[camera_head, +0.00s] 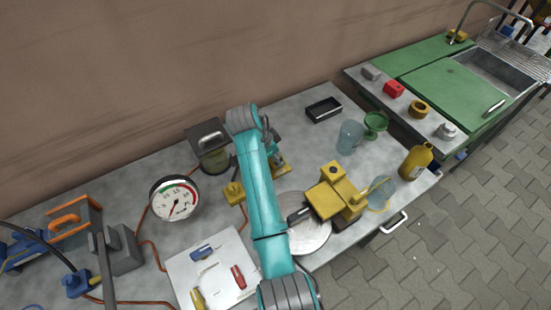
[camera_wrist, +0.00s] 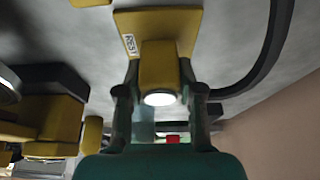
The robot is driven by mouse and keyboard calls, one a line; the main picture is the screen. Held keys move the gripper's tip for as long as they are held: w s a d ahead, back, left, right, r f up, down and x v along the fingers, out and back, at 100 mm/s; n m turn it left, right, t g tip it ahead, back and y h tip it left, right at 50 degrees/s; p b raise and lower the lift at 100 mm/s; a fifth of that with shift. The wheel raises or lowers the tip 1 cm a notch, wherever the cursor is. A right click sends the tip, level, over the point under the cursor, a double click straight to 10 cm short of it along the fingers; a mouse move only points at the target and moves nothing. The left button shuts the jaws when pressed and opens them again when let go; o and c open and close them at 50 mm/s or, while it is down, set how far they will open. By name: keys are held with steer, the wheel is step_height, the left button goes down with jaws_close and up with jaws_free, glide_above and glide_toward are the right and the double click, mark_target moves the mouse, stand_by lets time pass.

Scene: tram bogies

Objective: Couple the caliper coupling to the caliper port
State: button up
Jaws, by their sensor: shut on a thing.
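In the wrist view, my gripper (camera_wrist: 160,112) is shut on a yellow block with a pale round end, apparently the caliper coupling (camera_wrist: 160,70). Behind it is a wider yellow stand (camera_wrist: 185,28) with a partly hidden label starting "RES"; I cannot tell whether they touch. In the head view my teal arm covers most of this spot, and only a yellow part (camera_head: 283,169) shows beside it. A yellow caliper (camera_head: 328,198) sits over a metal disc (camera_head: 311,238), right of my arm. I cannot make out the caliper port.
A black hose (camera_wrist: 255,70) curves beside the gripper. A gauge (camera_head: 174,198), a dark canister (camera_head: 209,150) and a white board with small parts (camera_head: 226,254) lie left of my arm. A clear cup (camera_head: 350,137), green funnel (camera_head: 375,124) and black tray (camera_head: 323,109) stand right.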

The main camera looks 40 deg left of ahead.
step_height(320, 180, up, 9)
steer(key=shift+r, duration=0.1)
steer(key=shift+d, duration=0.1)
stand_by(0.5)
